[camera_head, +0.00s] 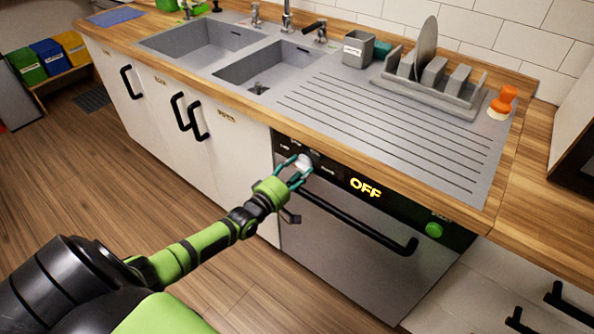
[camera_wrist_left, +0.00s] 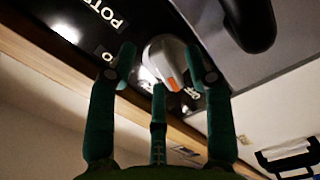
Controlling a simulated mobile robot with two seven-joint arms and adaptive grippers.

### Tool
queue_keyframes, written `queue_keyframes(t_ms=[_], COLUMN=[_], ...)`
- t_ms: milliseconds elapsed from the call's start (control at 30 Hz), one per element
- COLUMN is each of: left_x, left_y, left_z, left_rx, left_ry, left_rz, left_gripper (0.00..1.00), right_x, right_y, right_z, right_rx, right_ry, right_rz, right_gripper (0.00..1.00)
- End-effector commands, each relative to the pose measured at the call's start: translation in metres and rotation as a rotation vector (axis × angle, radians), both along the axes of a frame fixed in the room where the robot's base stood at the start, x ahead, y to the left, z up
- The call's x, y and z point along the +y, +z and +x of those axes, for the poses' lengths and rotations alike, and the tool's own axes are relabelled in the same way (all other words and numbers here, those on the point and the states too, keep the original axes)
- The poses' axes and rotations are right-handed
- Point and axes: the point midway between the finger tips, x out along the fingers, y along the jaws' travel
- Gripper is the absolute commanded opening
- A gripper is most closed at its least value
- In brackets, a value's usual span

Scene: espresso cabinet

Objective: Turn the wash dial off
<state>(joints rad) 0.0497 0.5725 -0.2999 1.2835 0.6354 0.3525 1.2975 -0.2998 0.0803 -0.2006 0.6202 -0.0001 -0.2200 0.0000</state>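The wash dial (camera_head: 304,161) is a light grey knob on the dishwasher's dark control strip. In the left wrist view the dial (camera_wrist_left: 166,56) has an orange mark pointing down toward a small label that looks like OFF. The display (camera_head: 365,187) reads OFF in orange letters. My left gripper (camera_head: 295,172) is at the dial, with its teal fingers spread on either side of it. In the left wrist view the left gripper (camera_wrist_left: 160,62) shows a gap at the dial's left; contact on the right is unclear. My right gripper is not in view.
The dishwasher door (camera_head: 345,255) has a black bar handle (camera_head: 360,222) below the strip. A green button (camera_head: 433,229) is at the strip's right end. The wooden counter edge (camera_head: 400,185) overhangs above. The floor in front is clear.

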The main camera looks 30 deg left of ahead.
Motion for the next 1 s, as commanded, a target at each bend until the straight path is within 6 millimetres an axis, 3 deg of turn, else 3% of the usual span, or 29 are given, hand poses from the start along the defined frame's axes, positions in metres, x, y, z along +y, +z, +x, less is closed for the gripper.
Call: queue_keyframes(t_ms=[367, 800, 1000], left_x=[0.001, 0.007, 0.009], left_y=[-0.001, -0.001, 0.0], left_z=[-0.011, -0.093, -0.115], left_rx=[0.002, 0.003, 0.0], left_ry=[0.0, 0.0, -0.001], left_rz=[0.003, 0.002, 0.003], left_gripper=[0.52, 0.52, 0.52], right_x=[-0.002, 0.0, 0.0], right_y=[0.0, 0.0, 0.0], right_z=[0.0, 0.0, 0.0], right_rx=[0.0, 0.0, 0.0], right_ry=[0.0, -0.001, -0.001], right_rz=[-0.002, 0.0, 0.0], right_gripper=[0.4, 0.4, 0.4])
